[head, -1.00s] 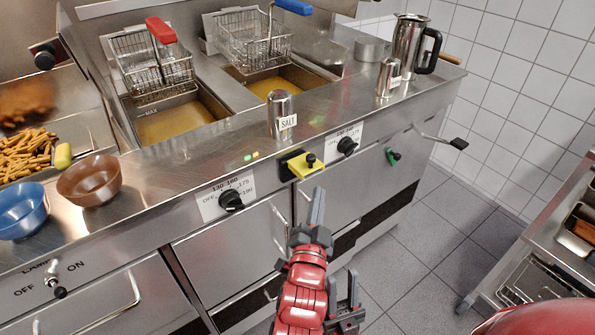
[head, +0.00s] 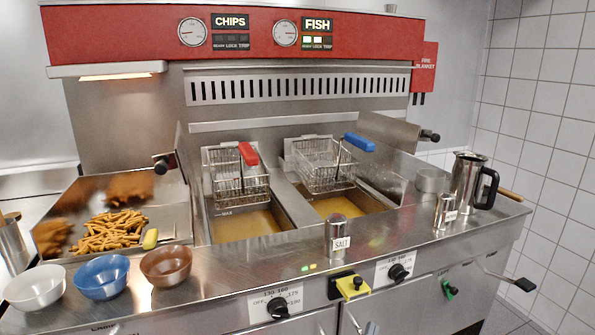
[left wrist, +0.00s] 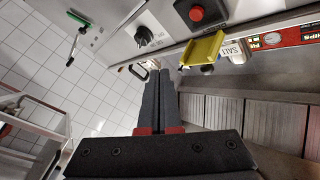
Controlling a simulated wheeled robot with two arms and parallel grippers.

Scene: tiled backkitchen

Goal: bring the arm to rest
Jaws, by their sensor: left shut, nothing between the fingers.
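My left gripper (left wrist: 159,76) shows in the left wrist view with its two dark fingers side by side, shut and empty. It points along the front of the fryer counter, with the black knob (left wrist: 145,37) and the yellow bracket (left wrist: 203,50) beyond its tips. The rest of that arm is out of the frame. My right gripper is in neither view.
The fryer counter (head: 230,262) carries three bowls at left, a salt shaker (head: 338,236) and a steel jug (head: 466,180). Two baskets hang over the oil wells. A lever (head: 505,274) juts out at right. Tiled floor shows in the left wrist view.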

